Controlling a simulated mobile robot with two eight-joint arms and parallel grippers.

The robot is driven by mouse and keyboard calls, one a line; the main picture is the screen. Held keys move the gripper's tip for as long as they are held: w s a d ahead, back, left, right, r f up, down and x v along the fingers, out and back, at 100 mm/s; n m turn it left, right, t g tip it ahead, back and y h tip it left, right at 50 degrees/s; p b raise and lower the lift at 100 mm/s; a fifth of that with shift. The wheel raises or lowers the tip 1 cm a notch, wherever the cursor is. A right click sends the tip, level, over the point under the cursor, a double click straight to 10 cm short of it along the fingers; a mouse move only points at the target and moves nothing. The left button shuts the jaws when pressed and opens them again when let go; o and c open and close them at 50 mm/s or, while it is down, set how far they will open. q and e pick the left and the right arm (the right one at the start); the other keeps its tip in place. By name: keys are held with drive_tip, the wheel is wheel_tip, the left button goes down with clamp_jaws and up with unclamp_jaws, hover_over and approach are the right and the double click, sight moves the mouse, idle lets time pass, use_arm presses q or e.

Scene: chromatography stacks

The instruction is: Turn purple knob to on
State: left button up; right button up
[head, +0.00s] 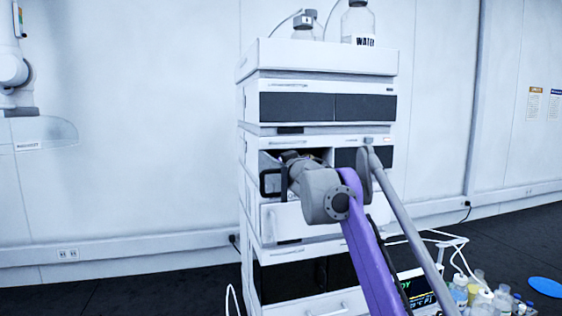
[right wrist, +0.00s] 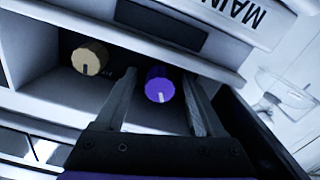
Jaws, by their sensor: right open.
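The purple knob (right wrist: 160,84) is inside an open compartment of the instrument stack (head: 318,88), seen in the right wrist view. Its pale mark points toward the bottom of that picture. My right gripper (right wrist: 162,77) is open, with one finger on each side of the purple knob. I cannot tell whether either finger touches it. In the head view my purple right arm reaches into the compartment and hides the knob and the fingers. My left gripper is not in view.
A tan knob (right wrist: 90,58) sits left of the purple one. A panel lettered "MAIN" (right wrist: 232,14) is above the opening. Bottles, one labelled "WATER" (head: 358,24), stand on top of the stack. Small bottles (head: 483,300) are at lower right.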

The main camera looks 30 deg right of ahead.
clamp_jaws()
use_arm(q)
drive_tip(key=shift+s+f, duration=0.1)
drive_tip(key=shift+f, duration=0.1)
use_arm(e)
drive_tip(key=shift+m, duration=0.3)
drive_tip(key=shift+f+m+b, duration=0.1)
drive_tip(key=shift+m+b, duration=0.2)
drive_tip(key=shift+m, duration=0.3)
drive_tip(key=m, duration=0.2)
drive_tip(key=shift+m, duration=0.3)
drive_tip(key=m, duration=0.3)
drive_tip(key=shift+b, duration=0.35)
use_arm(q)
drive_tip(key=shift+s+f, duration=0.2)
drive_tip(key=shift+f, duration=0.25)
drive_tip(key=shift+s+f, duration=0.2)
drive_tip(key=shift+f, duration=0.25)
use_arm(e)
drive_tip(key=shift+m, duration=2.2)
